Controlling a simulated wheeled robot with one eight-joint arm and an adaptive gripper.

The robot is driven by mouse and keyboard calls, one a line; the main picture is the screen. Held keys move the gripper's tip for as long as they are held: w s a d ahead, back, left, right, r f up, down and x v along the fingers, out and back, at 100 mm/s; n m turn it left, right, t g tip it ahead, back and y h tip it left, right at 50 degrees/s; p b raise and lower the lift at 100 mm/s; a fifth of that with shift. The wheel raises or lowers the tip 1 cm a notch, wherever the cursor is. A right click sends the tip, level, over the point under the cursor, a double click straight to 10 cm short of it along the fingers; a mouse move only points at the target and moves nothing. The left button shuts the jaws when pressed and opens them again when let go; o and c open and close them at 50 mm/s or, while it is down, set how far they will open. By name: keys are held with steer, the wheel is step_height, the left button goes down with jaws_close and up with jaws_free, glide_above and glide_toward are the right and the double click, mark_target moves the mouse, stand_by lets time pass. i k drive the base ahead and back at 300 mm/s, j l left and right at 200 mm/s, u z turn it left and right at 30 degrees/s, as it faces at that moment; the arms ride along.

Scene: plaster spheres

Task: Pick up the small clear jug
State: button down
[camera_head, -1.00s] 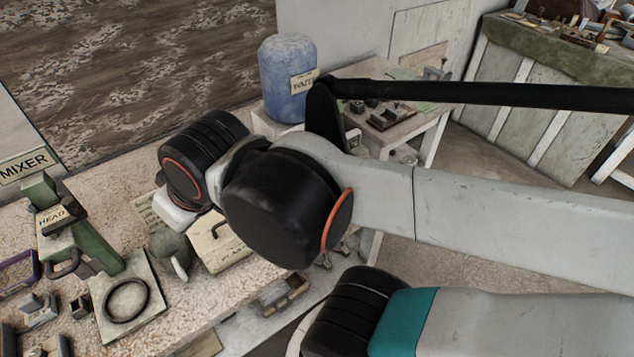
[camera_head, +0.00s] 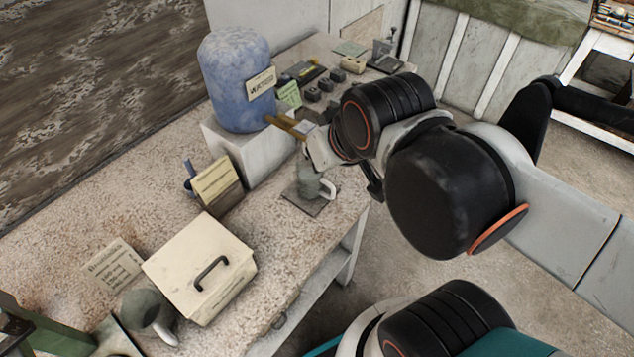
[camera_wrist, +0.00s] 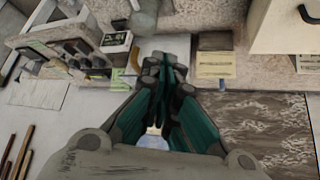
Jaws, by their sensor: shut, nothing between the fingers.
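A small greyish jug with a pale handle (camera_head: 312,184), looking partly see-through, stands upright on a dark square mat (camera_head: 297,199) near the bench's edge. A second, darker grey-green jug (camera_head: 146,308) stands at the lower left beside a cream box. I cannot be sure from looks alone which one is clear. My gripper (camera_wrist: 165,62) is shut and empty in the wrist view, its teal fingers together. In the head view my wrist hangs just above and right of the mat jug, and the fingers are mostly hidden.
A blue water barrel (camera_head: 235,80) with a brown tap stands on a pale block (camera_head: 237,148) close to my wrist. The cream box with a black handle (camera_head: 200,268) and a card stand (camera_head: 215,183) sit left. Small dark blocks (camera_head: 320,88) lie behind.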

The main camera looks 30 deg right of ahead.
mark_target(310, 184)
steer(key=z, duration=0.15)
steer(key=k+l+z, duration=0.15)
steer(key=k+l, duration=1.05)
